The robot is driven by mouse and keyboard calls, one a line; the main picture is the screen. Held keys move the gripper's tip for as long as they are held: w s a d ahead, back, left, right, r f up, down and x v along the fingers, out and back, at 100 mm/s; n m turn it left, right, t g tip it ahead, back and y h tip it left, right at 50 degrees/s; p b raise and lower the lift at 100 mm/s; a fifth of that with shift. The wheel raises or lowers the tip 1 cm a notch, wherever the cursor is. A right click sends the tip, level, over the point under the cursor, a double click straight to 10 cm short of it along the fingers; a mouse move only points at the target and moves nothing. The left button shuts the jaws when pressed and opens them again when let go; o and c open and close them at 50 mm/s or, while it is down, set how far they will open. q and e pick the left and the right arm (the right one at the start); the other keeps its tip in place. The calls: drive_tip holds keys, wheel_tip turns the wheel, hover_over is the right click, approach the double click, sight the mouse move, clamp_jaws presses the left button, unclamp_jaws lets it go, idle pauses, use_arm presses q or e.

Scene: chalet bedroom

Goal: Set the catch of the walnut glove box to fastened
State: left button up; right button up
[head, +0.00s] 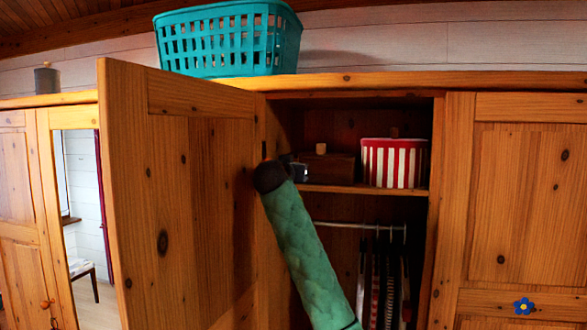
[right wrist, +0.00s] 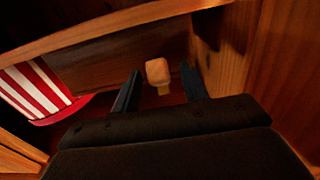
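The walnut glove box (head: 338,168) is a small dark brown box on the wardrobe's upper shelf, with a pale wooden knob (head: 321,148) at its top. My right gripper (head: 299,171) is at the left part of the box and hides that part in the head view. The right wrist view is roughly upside down. It shows the box's dark face (right wrist: 118,62) and the pale knob (right wrist: 158,71), with a small yellow piece beside it. My right gripper (right wrist: 161,90) is open, its fingers apart on either side of the knob. The catch's setting cannot be told. My left gripper is not in view.
A red-and-white striped box (head: 394,163) stands right of the glove box. The open wardrobe door (head: 180,200) is left of my arm. Clothes hang from a rail (head: 350,225) below the shelf (head: 370,189). A teal basket (head: 228,40) stands on top.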

sight(295, 157)
clamp_jaws()
drive_tip(key=shift+r, duration=0.1)
drive_tip(key=g, duration=0.1)
drive_tip(key=r+g+y, duration=0.1)
drive_tip(key=g, duration=0.1)
drive_tip(key=shift+w+r+p, duration=0.2)
drive_tip(key=shift+p, duration=0.1)
drive_tip(key=shift+w+d+r+g+y, duration=0.1)
drive_tip(key=shift+w+r+g+y, duration=0.15)
drive_tip(key=shift+g, duration=0.55)
drive_tip(key=shift+w+d+r+g+y, duration=0.1)
drive_tip(key=shift+r+g+y, duration=0.15)
drive_tip(key=shift+g, duration=0.55)
drive_tip(key=shift+w+r+g+y, duration=0.2)
drive_tip(key=shift+g+y, duration=0.1)
drive_tip(key=shift+g, duration=0.5)
drive_tip(key=shift+o, duration=0.2)
unclamp_jaws()
